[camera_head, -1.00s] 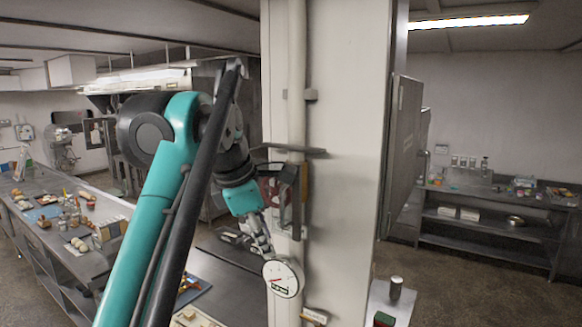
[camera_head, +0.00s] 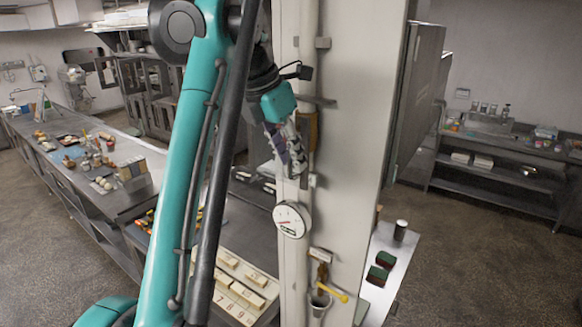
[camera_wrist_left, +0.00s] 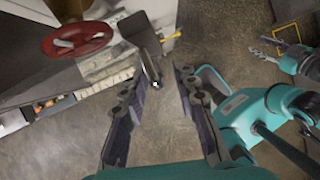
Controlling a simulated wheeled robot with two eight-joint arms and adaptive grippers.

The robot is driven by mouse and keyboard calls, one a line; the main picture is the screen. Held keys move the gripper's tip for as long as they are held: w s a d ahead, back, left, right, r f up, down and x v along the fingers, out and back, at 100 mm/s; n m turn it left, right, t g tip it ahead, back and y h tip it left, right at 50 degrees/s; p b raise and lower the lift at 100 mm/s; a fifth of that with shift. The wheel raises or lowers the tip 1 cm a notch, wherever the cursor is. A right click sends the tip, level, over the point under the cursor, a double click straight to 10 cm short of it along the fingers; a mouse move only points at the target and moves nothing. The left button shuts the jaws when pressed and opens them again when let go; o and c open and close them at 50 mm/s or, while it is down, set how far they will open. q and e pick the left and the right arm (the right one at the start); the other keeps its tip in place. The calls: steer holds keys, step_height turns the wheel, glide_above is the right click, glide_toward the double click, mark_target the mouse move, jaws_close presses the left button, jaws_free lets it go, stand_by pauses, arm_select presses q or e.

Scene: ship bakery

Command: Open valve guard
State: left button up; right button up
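My left gripper (camera_head: 291,165) is beside the pale column, above the round gauge (camera_head: 291,219). The left wrist view shows my left gripper (camera_wrist_left: 162,78) open, with its two fingers apart. The red valve wheel (camera_wrist_left: 77,40) is at its upper left; the arm and gripper hide it in the head view. A grey plate (camera_wrist_left: 141,32), apparently the valve guard, stands out to the right of the wheel. A short metal handle (camera_wrist_left: 150,70) lies close to the left fingertip; contact cannot be told. My right gripper (camera_wrist_left: 274,43) appears open, away at upper right.
A yellow-handled lever (camera_head: 331,292) is low on the column (camera_head: 345,150). A narrow table (camera_head: 392,250) stands right of the column. A long counter (camera_head: 140,200) with food and tools runs along the left. Open floor (camera_head: 450,260) lies at right.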

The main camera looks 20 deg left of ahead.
arm_select(q)
steer(key=shift+w+d+f, duration=0.1)
steer(key=shift+d+f, duration=0.05)
steer(key=shift+f, duration=0.25)
jaws_close()
